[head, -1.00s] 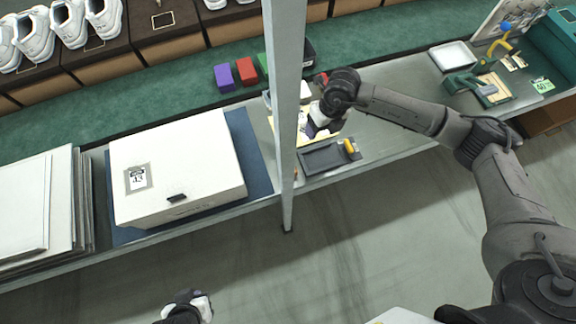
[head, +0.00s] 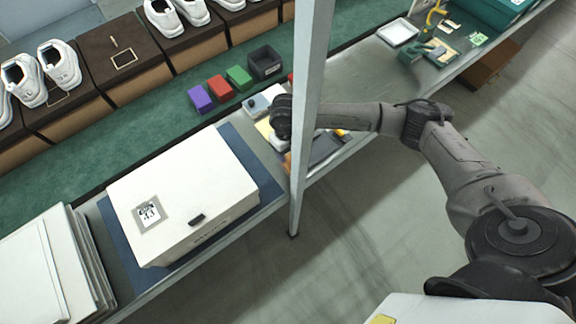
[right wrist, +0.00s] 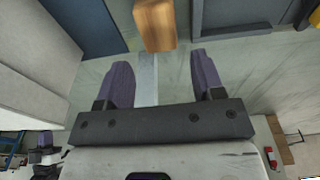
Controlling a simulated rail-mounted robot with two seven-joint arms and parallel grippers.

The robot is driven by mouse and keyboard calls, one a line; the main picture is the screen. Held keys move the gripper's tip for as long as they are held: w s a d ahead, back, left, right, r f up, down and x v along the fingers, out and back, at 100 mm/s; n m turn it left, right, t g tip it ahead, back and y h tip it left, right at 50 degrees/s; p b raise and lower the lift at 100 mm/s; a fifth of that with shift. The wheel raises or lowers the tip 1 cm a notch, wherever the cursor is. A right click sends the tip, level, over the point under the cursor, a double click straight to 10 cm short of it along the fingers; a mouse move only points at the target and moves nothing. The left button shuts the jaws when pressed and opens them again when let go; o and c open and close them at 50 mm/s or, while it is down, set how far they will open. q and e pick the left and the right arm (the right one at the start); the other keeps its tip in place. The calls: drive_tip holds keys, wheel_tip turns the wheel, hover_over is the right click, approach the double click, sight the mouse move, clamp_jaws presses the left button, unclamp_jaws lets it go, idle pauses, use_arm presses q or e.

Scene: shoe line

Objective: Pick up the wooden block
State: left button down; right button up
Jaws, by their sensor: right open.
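The wooden block (right wrist: 155,24) shows orange-brown at the top middle of the right wrist view, on the grey bench top. My right gripper (right wrist: 162,70) is open and empty, its two purple fingers spread. The block lies beyond the fingertips, roughly in line with the gap between them and a little left of its middle, apart from both fingers. In the head view my right gripper (head: 281,142) is low over the bench just left of the upright post, with its fingers mostly hidden.
The grey upright post (head: 306,110) stands close beside my right gripper. A large white box (head: 180,190) sits on a blue mat (head: 250,160) to the left. Purple (head: 200,99), red (head: 221,90) and green (head: 239,78) bins stand behind on the green surface.

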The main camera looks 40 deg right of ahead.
sight(290, 162)
drive_tip(key=shift+s+a+f+b, duration=0.1)
drive_tip(key=shift+f+b, duration=0.1)
drive_tip(key=shift+f, duration=1.3)
drive_tip(key=shift+s+f+b, duration=0.15)
drive_tip(key=shift+f+b, duration=0.1)
drive_tip(key=shift+f, duration=1.3)
drive_tip(key=shift+s+a+f+b, duration=0.1)
drive_tip(key=shift+f+b, duration=0.1)
drive_tip(key=shift+f, duration=1.3)
drive_tip(key=shift+d, duration=0.1)
drive_tip(key=c, duration=0.7)
